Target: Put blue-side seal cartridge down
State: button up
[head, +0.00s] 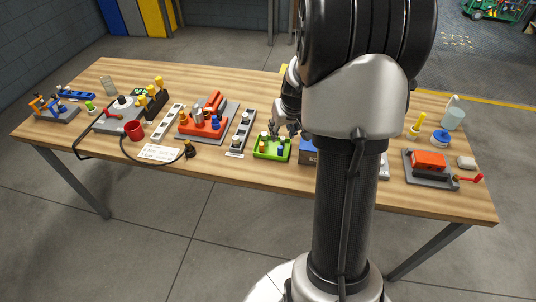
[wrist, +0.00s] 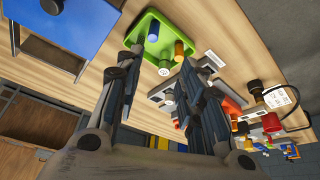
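The green tray (head: 258,155) sits near the table's front edge in the head view, with small cartridges in it. A blue cartridge (head: 281,148) and a yellow-orange one (head: 262,147) stand in it. In the head view my gripper (head: 284,128) is just behind and above the tray, partly hidden by my arm.
A grey rack (head: 240,133) stands left of the tray, beside the red fixture (head: 203,122). A blue box (head: 308,155) is close on the tray's right, partly behind my arm. A red-topped device (head: 429,160) sits at the right. Bare wood lies along the front edge.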

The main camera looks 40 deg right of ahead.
jog(key=s+a+r+n+y, duration=0.1)
jog(key=s+a+r, duration=0.2)
jog(key=a+r, duration=0.45)
jog(key=s+a+r+n, duration=0.1)
jog(key=s+a+r, duration=0.3)
jog(key=a, duration=0.7)
jog(key=s+a+r+n, duration=0.1)
jog(key=s+a+r, duration=0.1)
jog(key=s+a, duration=0.3)
jog(key=s+a+r+n, duration=0.1)
jog(key=s+a, duration=0.4)
jog(key=s, duration=0.5)
jog(key=shift+r+y, duration=0.3)
jog(key=shift+r, duration=0.15)
